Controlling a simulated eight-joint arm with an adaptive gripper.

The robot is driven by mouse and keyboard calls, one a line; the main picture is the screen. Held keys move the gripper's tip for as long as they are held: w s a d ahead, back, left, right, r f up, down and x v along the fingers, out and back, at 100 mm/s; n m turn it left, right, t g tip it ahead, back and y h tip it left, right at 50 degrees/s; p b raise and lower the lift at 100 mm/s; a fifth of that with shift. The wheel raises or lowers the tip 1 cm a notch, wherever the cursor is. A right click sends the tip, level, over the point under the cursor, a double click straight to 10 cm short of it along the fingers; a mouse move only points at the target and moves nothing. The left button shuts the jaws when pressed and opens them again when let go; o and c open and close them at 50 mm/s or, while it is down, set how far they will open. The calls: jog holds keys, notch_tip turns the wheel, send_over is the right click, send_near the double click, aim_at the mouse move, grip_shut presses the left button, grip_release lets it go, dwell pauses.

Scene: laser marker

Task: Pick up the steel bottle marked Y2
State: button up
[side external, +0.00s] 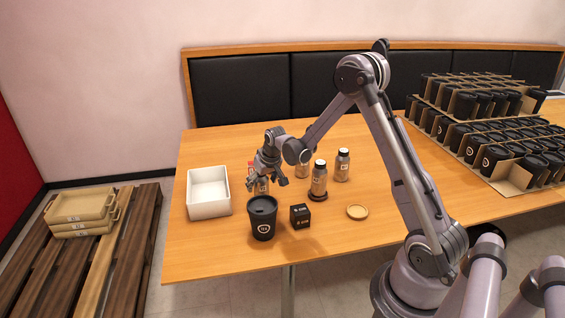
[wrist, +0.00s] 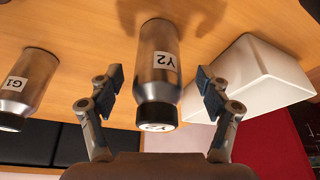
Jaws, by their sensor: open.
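The steel bottle marked Y2 (wrist: 160,65) has a black cap and a white Y2 label. In the wrist view it stands between the two spread fingers of my gripper (wrist: 158,82), with a visible gap on each side. In the side external view my gripper (side external: 267,182) is low over the table, left of the other bottles. A steel bottle (side external: 263,188) shows there partly hidden behind the fingers. My gripper is open and holds nothing.
A bottle marked G1 (wrist: 27,82) stands to the left in the wrist view. A white bin (side external: 209,206) is close by. A black cup (side external: 263,222), a small black box (side external: 300,216), a round coaster (side external: 357,212) and more bottles (side external: 319,181) stand around.

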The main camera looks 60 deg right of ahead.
aim_at(261, 187)
jog(key=shift+x, duration=1.75)
jog(key=shift+d, duration=0.1)
jog(key=c, duration=1.3)
jog(key=shift+c, duration=0.2)
jog(key=shift+r, duration=0.1)
